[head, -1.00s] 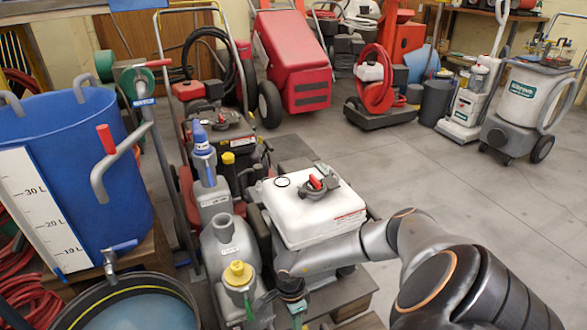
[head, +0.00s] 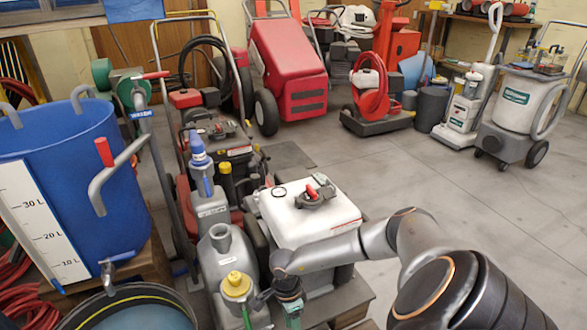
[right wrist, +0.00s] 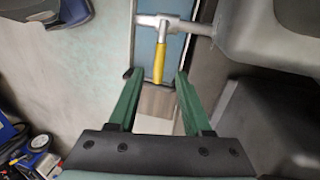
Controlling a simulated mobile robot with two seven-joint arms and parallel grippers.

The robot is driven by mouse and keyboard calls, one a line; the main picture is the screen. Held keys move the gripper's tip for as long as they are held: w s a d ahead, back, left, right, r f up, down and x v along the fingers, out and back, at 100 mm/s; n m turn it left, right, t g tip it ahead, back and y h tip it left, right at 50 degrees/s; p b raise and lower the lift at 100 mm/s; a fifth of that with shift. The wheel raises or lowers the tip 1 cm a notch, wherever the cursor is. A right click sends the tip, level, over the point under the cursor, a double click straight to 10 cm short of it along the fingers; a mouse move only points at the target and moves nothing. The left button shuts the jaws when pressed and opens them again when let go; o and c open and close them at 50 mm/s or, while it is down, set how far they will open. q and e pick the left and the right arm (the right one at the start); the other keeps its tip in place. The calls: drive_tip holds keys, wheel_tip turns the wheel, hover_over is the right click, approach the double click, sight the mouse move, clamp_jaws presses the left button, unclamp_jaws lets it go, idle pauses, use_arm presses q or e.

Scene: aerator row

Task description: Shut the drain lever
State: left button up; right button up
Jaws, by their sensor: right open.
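The drain lever (right wrist: 160,62) has a yellow grip and a pale metal valve body. In the right wrist view its grip points down the picture, between the tips of my right gripper's (right wrist: 158,80) two green fingers. The fingers are apart, and I see no clear contact with the lever. In the head view my right gripper (head: 292,314) is low in the picture, beside a grey container (head: 222,262) with a yellow cap (head: 237,284); its fingertips are hard to make out there. I cannot pick out the lever in the head view. My left gripper is not in view.
A blue tub (head: 75,180) with a litre scale and a red-gripped handle stands at left, above a round basin (head: 135,312). A white tank (head: 300,222) lies close behind my right forearm. Open floor (head: 420,175) extends to the right.

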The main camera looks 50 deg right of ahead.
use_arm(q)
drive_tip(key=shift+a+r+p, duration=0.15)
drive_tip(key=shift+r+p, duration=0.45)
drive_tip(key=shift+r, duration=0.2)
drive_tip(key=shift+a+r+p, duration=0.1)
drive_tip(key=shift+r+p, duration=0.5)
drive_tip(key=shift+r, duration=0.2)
use_arm(e)
wheel_tip(320, 180, up, 9)
drive_tip(key=w, duration=0.1)
drive_tip(key=shift+w+d+f, duration=0.15)
drive_tip(key=shift+w+d, duration=0.1)
drive_tip(key=shift+d, duration=0.15)
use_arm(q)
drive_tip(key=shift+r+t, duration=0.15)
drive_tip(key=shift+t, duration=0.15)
